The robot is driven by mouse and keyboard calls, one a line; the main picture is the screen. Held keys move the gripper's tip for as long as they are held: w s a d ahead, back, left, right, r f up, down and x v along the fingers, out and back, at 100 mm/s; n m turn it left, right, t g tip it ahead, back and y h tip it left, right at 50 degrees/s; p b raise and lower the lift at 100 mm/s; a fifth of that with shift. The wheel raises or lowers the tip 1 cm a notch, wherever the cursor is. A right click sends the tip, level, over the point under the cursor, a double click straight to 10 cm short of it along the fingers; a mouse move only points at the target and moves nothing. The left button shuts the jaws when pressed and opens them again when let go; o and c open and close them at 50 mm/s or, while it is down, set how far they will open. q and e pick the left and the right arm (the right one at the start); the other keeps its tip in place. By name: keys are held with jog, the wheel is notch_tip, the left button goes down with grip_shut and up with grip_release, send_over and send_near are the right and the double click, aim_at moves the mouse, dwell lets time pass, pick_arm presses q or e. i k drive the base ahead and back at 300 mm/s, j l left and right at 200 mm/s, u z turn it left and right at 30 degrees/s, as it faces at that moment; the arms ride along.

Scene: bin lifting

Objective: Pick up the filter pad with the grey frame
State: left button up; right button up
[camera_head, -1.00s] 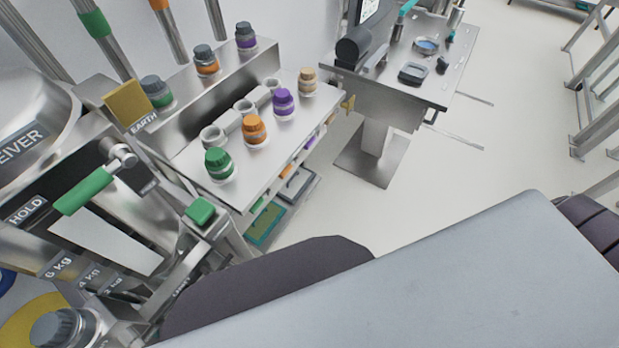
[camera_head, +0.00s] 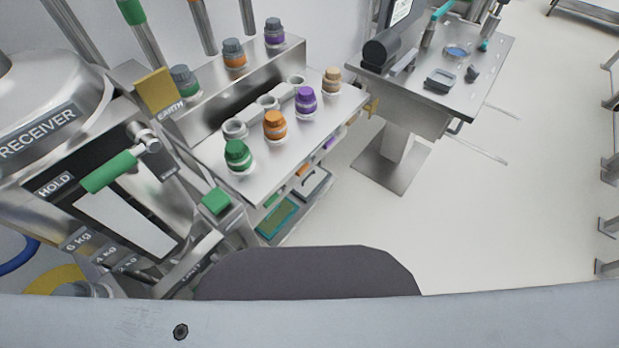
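On the low shelf under the bottle bench, a flat pad with a grey frame (camera_head: 313,183) lies beside a flat pad with a teal-green frame (camera_head: 278,216). The grey-framed one is partly hidden by the bench top above it, and its surface is hard to make out. Neither of my grippers is in view, so their distance from the pads and what they hold cannot be seen.
The bench (camera_head: 225,178) carries green, orange, purple and tan-capped bottles above the shelf. A receiver machine (camera_head: 45,130) stands at the left. A steel table (camera_head: 408,101) with small tools stands at the back. The floor (camera_head: 480,220) at the right is clear.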

aim_at(304, 191)
jog(key=i+l, duration=0.15)
jog(key=l, duration=0.15)
jog(key=i+l+u, duration=0.15)
jog(key=l, duration=0.2)
jog(key=i+l, duration=0.15)
jog(key=l, duration=0.15)
jog(key=i+l+u, duration=0.15)
jog(key=l, duration=0.2)
